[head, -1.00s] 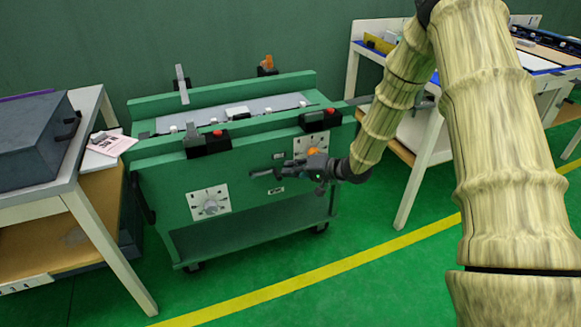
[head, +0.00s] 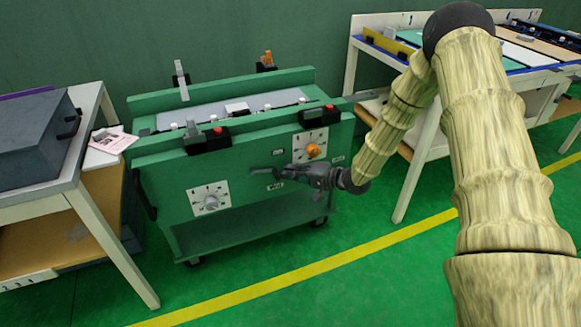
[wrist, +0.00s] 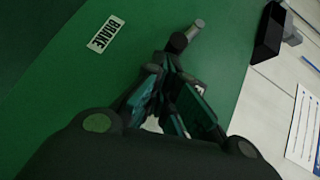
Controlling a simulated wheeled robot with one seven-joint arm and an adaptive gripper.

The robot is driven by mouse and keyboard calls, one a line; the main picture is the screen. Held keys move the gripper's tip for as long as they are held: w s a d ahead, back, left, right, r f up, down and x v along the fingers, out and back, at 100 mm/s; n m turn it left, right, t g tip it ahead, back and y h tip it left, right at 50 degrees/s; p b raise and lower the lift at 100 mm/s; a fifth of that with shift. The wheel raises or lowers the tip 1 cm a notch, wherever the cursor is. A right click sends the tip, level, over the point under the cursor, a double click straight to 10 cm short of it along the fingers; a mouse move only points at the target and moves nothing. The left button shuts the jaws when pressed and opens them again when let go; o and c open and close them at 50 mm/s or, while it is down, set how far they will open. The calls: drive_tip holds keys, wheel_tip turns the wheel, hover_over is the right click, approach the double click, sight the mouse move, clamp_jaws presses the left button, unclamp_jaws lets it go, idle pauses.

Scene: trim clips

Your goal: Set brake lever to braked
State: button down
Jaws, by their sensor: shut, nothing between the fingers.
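The green cart (head: 240,225) stands in front of me. My gripper (head: 286,177) is at its front panel, below the orange knob, shut and empty. A short dark bar (head: 259,171), apparently the brake lever, shows just left of the fingertips. In the wrist view the BRAKE label (wrist: 103,33) is on the green panel, and a dark rod with a grey end (wrist: 194,30) lies just beyond the fingertips (wrist: 172,70). I cannot tell whether the fingers touch it. The rod's base is hidden behind the fingers.
An orange knob (head: 313,151) and a grey dial (head: 211,202) are on the cart's front. The floor in front is clear.

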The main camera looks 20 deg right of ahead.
drive_tip(key=a+f+m+t+y+b, duration=0.1)
drive_tip(key=f, duration=0.1)
drive_tip(key=f+m+t+y+b, duration=0.1)
drive_tip(key=f+m, duration=0.1)
drive_tip(key=a+f+m+t+y+b, duration=0.1)
drive_tip(key=f+b, duration=0.1)
drive_tip(key=shift+a+f+m, duration=0.15)
drive_tip(key=shift+a+m, duration=0.15)
drive_tip(key=shift+m, duration=0.1)
drive_tip(key=w+d+p+v, duration=0.1)
drive_tip(key=w+d+v, duration=0.1)
drive_tip(key=v, duration=1)
drive_tip(key=shift+s+d+f, duration=0.15)
drive_tip(key=shift+s+d, duration=0.1)
